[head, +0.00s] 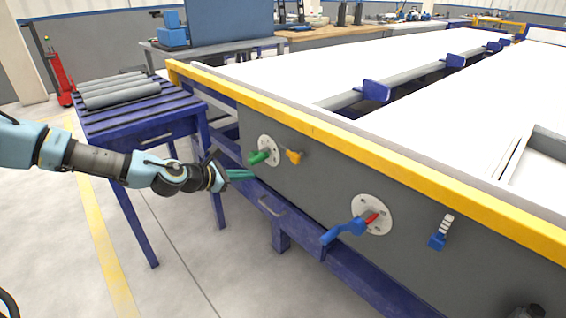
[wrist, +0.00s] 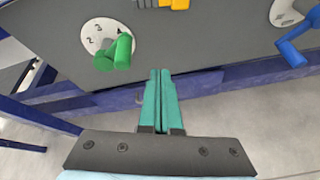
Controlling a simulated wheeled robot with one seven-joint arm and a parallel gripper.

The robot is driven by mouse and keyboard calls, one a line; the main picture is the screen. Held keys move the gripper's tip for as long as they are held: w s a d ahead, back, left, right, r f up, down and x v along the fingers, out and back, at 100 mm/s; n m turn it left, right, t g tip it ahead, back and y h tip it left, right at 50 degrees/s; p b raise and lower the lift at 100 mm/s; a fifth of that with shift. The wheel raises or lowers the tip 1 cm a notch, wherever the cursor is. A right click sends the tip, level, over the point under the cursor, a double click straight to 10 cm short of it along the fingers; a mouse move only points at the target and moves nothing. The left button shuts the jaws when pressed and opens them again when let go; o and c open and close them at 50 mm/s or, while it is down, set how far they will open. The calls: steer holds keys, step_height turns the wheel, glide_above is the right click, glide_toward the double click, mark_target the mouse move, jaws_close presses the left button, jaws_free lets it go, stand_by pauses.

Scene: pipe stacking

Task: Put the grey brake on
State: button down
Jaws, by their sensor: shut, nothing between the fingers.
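No part in view is clearly a grey brake. On the grey side panel (head: 330,190) of the table, a blue lever with a pale grey striped stem (head: 441,232) is at the right. A dark rounded part (head: 527,311) is cut off at the bottom right. My gripper (head: 252,174) is shut and empty in front of the panel, just below a green handle (head: 259,157) on a white dial. In the wrist view, its teal fingers (wrist: 161,72) lie together, below and right of the green handle (wrist: 114,52).
An orange lever (head: 293,157) sits beside the green handle. A blue handle with a red pointer (head: 345,230) sits on another dial. A yellow rail (head: 400,175) runs along the top edge. A blue side table (head: 140,122) holds several grey pipes (head: 118,94).

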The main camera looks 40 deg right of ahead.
mark_target(289, 153)
steer(key=d+f+n+h, duration=0.1)
steer(key=d+f+n, duration=0.15)
steer(key=d, duration=1.05)
steer(key=shift+a+r+m+p, duration=0.2)
steer(key=shift+r+p, duration=0.1)
steer(key=shift+r, duration=0.65)
steer(key=shift+a+r+m+p, duration=0.15)
steer(key=shift+r+p, duration=0.1)
steer(key=shift+r, duration=0.7)
